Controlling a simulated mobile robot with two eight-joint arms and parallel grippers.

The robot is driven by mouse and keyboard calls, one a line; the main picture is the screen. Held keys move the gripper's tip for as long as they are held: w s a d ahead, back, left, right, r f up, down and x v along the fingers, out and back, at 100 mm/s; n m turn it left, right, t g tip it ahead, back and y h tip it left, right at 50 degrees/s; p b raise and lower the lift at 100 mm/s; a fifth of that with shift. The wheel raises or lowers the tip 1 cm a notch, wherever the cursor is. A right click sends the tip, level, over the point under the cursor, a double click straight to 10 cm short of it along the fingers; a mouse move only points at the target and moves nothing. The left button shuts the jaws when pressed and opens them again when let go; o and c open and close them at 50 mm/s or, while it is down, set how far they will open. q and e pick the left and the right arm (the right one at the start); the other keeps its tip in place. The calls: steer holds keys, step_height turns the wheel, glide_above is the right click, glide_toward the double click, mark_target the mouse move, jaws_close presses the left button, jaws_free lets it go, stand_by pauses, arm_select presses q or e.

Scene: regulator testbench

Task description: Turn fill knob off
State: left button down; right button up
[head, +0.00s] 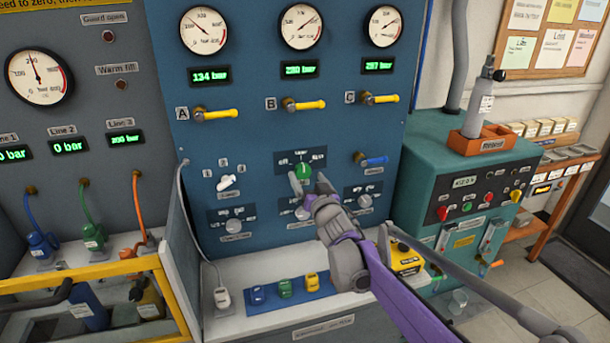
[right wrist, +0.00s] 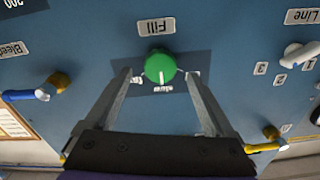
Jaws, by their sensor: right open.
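The green fill knob (head: 303,171) is on the blue panel, below the middle gauge. In the right wrist view, which is upside down, the knob (right wrist: 160,68) sits under its "Fill" label, and its white mark points down toward the scale plate. My right gripper (head: 308,183) is open in front of the panel. In the wrist view its fingers (right wrist: 159,74) stand on either side of the knob, with a gap on both sides. Whether the tips reach the knob's depth I cannot tell. Part of the knob's surroundings is hidden by the gripper in the head view. My left gripper is not in view.
Yellow levers (head: 303,104) stick out above the knob. A blue bleed lever (head: 373,161) is to its right and a white line selector (head: 226,183) to its left. Grey knobs (head: 235,226) sit lower.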

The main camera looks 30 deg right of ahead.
mark_target(303, 171)
steer(key=shift+x, duration=1.2)
steer(key=c, duration=1.4)
